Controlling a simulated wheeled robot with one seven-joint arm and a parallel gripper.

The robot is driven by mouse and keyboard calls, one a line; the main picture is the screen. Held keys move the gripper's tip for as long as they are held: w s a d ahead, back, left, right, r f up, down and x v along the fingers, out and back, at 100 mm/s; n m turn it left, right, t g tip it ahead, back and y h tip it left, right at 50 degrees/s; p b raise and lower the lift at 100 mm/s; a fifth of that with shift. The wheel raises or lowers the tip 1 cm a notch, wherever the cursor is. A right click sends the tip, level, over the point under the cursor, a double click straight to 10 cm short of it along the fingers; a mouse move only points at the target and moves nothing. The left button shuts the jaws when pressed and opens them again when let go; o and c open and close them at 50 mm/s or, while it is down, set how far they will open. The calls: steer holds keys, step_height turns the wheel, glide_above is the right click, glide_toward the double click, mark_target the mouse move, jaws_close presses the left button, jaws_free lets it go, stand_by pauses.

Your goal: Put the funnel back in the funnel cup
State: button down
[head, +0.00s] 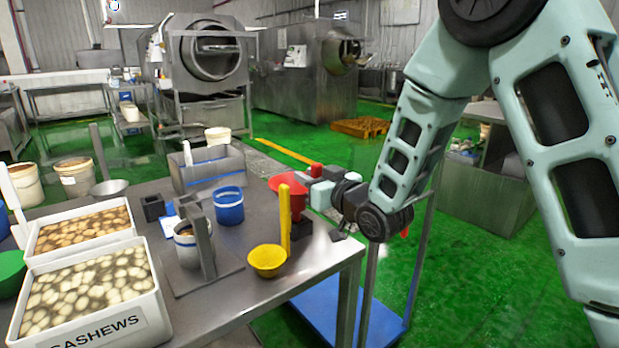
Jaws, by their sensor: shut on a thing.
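The red funnel (285,184) is at the right side of the steel table, wide mouth up, with its narrow part pointing down. My gripper (308,182) reaches in from the right and is shut on the funnel; its fingertips are small and partly hidden. A dark block-like thing (301,229) shows just below the funnel; I cannot tell whether they touch. I cannot tell for sure which container is the funnel cup.
A yellow scoop (267,261) with an upright handle stands near the table's right edge (330,260). A steel bin (208,172) and a small dark box (152,208) are at the back. White cashew trays (92,335) fill the left. Bare tabletop lies around the scoop.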

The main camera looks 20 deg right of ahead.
steer(key=shift+f+b, duration=1.5)
steer(key=c, duration=1.2)
jaws_free()
steer(key=shift+o, duration=0.2)
